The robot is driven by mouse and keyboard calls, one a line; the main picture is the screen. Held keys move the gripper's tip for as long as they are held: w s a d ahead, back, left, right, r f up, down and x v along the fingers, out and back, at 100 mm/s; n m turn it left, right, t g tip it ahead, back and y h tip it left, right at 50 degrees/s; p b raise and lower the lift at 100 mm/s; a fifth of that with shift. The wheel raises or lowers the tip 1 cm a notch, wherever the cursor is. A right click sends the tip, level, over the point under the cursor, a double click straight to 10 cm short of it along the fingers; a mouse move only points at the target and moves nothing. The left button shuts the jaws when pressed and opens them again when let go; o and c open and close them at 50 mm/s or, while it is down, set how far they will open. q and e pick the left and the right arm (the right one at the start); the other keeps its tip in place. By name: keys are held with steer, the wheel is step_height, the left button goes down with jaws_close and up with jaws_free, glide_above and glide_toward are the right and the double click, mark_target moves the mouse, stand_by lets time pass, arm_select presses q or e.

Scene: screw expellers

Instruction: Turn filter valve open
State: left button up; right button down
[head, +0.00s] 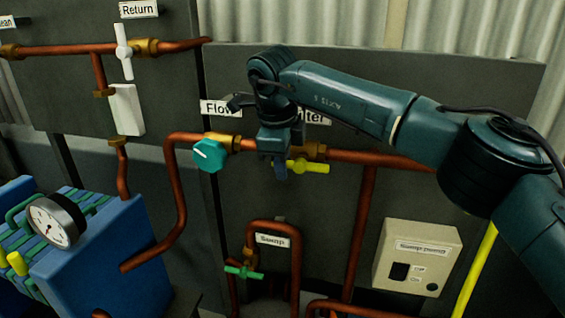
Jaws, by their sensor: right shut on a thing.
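The filter valve has a yellow handle (316,166) on a brass body (312,151), under a label (316,118) that my arm partly covers. The visible right part of the handle points right, roughly along the copper pipe. My right gripper (277,167) comes down from above and is shut on the left part of the yellow handle, which its fingers hide. My left gripper is not in view.
A teal knob (209,155) under the Flow label sits just left of my gripper. A switch box (417,262) is at right, and a blue filter press with a gauge (55,221) at left.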

steer(key=c, duration=1.5)
jaws_free()
steer(key=shift+r, duration=0.35)
arm_select(q)
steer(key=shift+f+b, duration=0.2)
steer(key=shift+b, duration=0.35)
arm_select(e)
steer(key=v, duration=1.2)
steer(key=shift+s+r, duration=0.15)
steer(key=shift+s, duration=0.05)
